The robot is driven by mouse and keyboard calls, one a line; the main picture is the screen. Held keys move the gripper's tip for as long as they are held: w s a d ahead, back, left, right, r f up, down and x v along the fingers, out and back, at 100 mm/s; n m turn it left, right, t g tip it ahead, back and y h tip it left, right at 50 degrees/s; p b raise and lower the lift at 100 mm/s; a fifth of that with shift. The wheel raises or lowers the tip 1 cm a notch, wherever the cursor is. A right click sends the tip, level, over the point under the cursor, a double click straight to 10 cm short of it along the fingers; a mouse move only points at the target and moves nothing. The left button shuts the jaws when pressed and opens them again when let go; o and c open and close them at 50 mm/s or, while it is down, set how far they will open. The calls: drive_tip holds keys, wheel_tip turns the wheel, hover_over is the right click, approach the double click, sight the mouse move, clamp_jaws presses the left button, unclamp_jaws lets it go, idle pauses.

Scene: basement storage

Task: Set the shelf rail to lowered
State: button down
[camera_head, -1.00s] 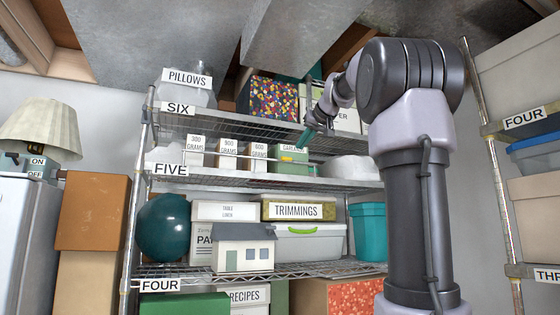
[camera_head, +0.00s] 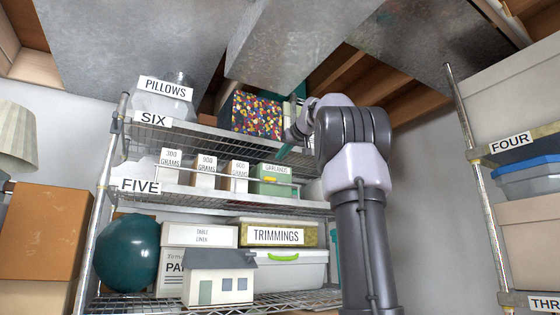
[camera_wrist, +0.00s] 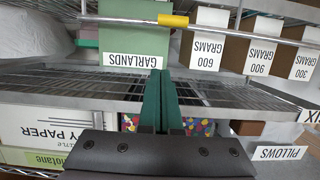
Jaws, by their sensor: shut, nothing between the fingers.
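The shelf rail (camera_head: 223,175) is a thin metal bar across the front of shelf five, with a yellow section (camera_head: 270,179). It passes in front of the boxes, above the shelf edge. In the upside-down wrist view the rail (camera_wrist: 260,35) and its yellow section (camera_wrist: 172,20) cross near the top. My gripper (camera_head: 284,152) has green fingers and is shut and empty, near the garlands box (camera_head: 272,187). In the wrist view the gripper (camera_wrist: 161,72) points toward the GARLANDS label, apart from the rail in the picture.
Boxes marked in grams (camera_head: 205,178) stand behind the rail. Shelf six (camera_head: 200,133) lies above, with a colourful box (camera_head: 257,115) and a pillows container (camera_head: 160,103). A trimmings box (camera_head: 272,236) is below. Another rack (camera_head: 475,170) stands at the right.

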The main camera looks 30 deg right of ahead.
drive_tip(key=x, duration=0.8)
drive_tip(key=shift+s, duration=0.1)
drive_tip(key=s+f, duration=0.2)
drive_tip(key=f, duration=0.1)
drive_tip(key=shift+f, duration=0.25)
